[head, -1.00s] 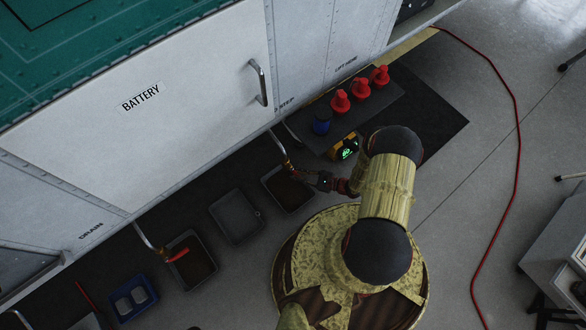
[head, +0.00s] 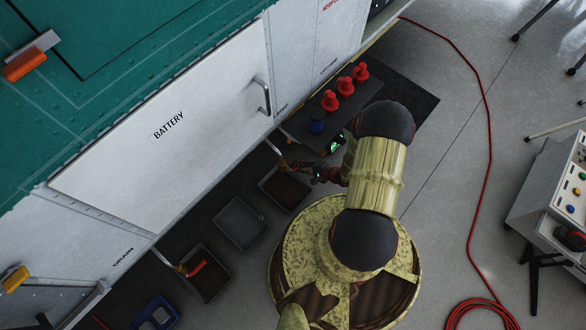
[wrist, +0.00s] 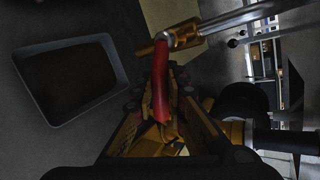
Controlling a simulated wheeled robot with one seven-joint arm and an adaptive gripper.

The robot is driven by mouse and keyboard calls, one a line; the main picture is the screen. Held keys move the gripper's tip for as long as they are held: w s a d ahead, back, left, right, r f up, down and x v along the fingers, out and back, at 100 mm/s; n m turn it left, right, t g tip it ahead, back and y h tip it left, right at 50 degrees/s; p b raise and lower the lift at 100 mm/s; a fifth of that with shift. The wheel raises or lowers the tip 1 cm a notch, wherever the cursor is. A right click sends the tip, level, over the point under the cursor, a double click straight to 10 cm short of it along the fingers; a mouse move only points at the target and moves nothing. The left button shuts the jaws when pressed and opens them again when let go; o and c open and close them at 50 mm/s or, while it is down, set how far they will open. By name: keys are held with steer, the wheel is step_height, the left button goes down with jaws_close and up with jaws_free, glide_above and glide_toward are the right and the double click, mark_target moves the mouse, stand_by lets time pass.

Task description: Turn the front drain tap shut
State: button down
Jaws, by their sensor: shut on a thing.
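A drain tap (head: 283,162) sits at the end of a bent metal pipe below the white side panel, beside the battery door. In the wrist view its brass body (wrist: 182,36) joins the shiny pipe (wrist: 235,18), and its red lever (wrist: 162,88) runs down between my fingers. My gripper (head: 303,170) is shut on that red lever; its fingers (wrist: 160,100) lie on both sides of it. In the head view the lever is hard to make out at my gripper. A second tap (head: 181,269) with a red lever (head: 198,267) hangs further left, untouched.
Grey trays stand on the dark mat, one under the held tap (head: 271,200), also in the wrist view (wrist: 27,78). A red hose (head: 488,170) lies on open floor at right.

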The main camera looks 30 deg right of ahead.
steer(key=shift+r+n+t+h+p, duration=0.3)
steer(key=shift+r+n+h+p, duration=0.45)
steer(key=shift+n+h+p, duration=0.35)
steer(key=c, duration=1.9)
jaws_free()
steer(key=shift+o, duration=0.5)
steer(key=shift+d, duration=0.1)
steer(key=shift+r, duration=0.1)
steer(key=v, duration=1.2)
steer(key=shift+s, duration=0.15)
